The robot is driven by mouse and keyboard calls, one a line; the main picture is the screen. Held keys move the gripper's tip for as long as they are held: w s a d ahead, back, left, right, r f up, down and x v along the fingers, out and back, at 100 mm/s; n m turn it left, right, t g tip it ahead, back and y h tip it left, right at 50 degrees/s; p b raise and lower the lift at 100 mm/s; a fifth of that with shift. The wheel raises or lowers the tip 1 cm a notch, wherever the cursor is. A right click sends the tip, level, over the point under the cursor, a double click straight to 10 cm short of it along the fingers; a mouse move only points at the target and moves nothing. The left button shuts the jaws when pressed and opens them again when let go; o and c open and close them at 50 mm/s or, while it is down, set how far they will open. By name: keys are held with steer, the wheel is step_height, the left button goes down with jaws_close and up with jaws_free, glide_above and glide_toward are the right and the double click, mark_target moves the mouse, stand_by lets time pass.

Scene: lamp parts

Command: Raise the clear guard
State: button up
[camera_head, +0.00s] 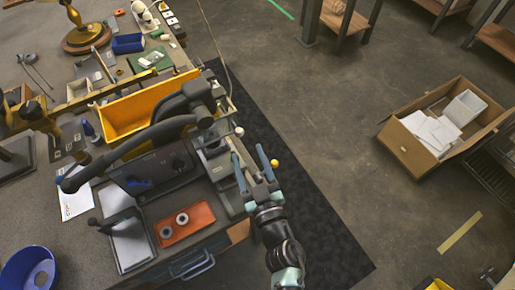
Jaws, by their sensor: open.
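My gripper (248,152) is at the right edge of the workbench, with its two blue-grey fingers spread apart and nothing seen between them. Just beyond and left of the fingertips is a grey bench machine (213,143) with a dark upper body and a small white knob (239,131) on its right side. The clear guard is hard to make out; I cannot tell its outline or whether it is up or down. A yellow ball (274,163) shows just right of my gripper's right finger.
A yellow bin (118,117) and a thick dark hose (125,148) lie left of the machine. An orange tray (172,232) with two round parts sits nearer on the bench (60,225). A cardboard box (400,142) stands on the floor, right. The floor between is clear.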

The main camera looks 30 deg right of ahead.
steer(key=s+a+b, duration=0.1)
steer(key=s, duration=0.5)
steer(key=shift+s, duration=0.35)
steer(key=w+r+m+t+h, duration=0.15)
steer(key=w+r, duration=0.25)
steer(key=r, duration=0.6)
steer(key=w+r+m+t+h, duration=0.15)
steer(key=w+r, duration=0.25)
steer(key=r, duration=0.7)
steer(key=w+r+t+h, duration=0.1)
steer(key=w+r+t, duration=0.15)
steer(key=r, duration=0.75)
steer(key=s+a+r+n+t+y, duration=0.1)
steer(key=s+a+r+y, duration=0.1)
steer(key=r, duration=0.7)
steer(key=s+a+r+t+y, duration=0.1)
steer(key=s+a+r+y, duration=0.1)
steer(key=s+a+r, duration=0.2)
steer(key=s+a+r+n+t+y, duration=0.1)
steer(key=a+r, duration=0.6)
steer(key=r, duration=0.8)
steer(key=shift+s+a+n+t+y, duration=0.35)
steer(key=shift+s+t+y, duration=0.2)
steer(key=shift+s+y, duration=0.4)
